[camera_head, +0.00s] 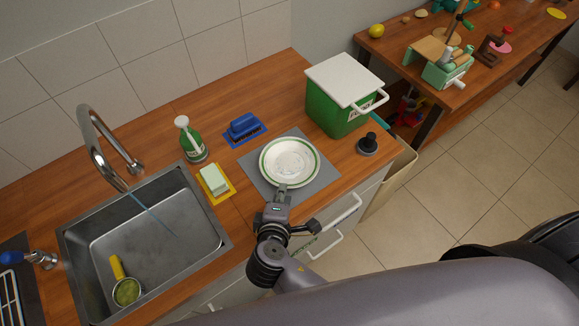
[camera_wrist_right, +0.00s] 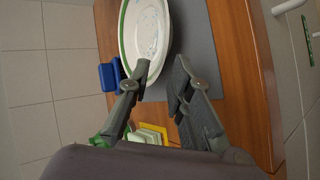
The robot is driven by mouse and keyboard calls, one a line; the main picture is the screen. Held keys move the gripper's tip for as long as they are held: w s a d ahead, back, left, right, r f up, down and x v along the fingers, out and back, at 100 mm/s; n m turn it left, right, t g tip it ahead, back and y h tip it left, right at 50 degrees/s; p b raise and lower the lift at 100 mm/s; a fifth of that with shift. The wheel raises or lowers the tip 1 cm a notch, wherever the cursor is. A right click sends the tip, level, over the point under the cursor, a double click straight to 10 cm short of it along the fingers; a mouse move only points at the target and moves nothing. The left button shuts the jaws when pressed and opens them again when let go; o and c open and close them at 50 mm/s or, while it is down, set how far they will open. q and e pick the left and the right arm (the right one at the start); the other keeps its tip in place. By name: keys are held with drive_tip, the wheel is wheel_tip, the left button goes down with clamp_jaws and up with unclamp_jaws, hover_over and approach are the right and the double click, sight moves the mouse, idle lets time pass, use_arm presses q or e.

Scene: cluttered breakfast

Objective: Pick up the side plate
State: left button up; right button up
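The side plate (camera_head: 290,158) is white with a green band near its rim. It lies on a grey mat (camera_head: 321,182) near the counter's front edge. My right gripper (camera_head: 283,187) is at the plate's near rim. In the right wrist view the plate (camera_wrist_right: 150,32) fills the top middle, and the right gripper (camera_wrist_right: 161,68) is open with a gap between its fingertips. One fingertip overlaps the plate's lower edge; the other is beside it over the mat (camera_wrist_right: 197,45). I cannot tell whether either finger touches the plate. My left gripper is not in view.
A green bin with a white lid (camera_head: 345,82) stands behind right, with a black round-handled object (camera_head: 367,144) near it. A blue brush (camera_head: 244,126), soap-like block (camera_head: 213,180) and green bottle (camera_head: 190,140) stand left. The sink (camera_head: 150,240) is further left.

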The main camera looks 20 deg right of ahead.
drive_tip(key=b+x, duration=0.3)
drive_tip(key=x, duration=0.1)
drive_tip(key=shift+s+f, duration=0.2)
drive_tip(key=shift+f, duration=0.05)
drive_tip(key=shift+w+d+f+b, duration=0.25)
drive_tip(key=shift+w+b, duration=0.25)
drive_tip(key=shift+w, duration=0.05)
drive_tip(key=shift+r, duration=0.1)
drive_tip(key=shift+s, duration=0.1)
drive_tip(key=shift+c, duration=0.2)
clamp_jaws()
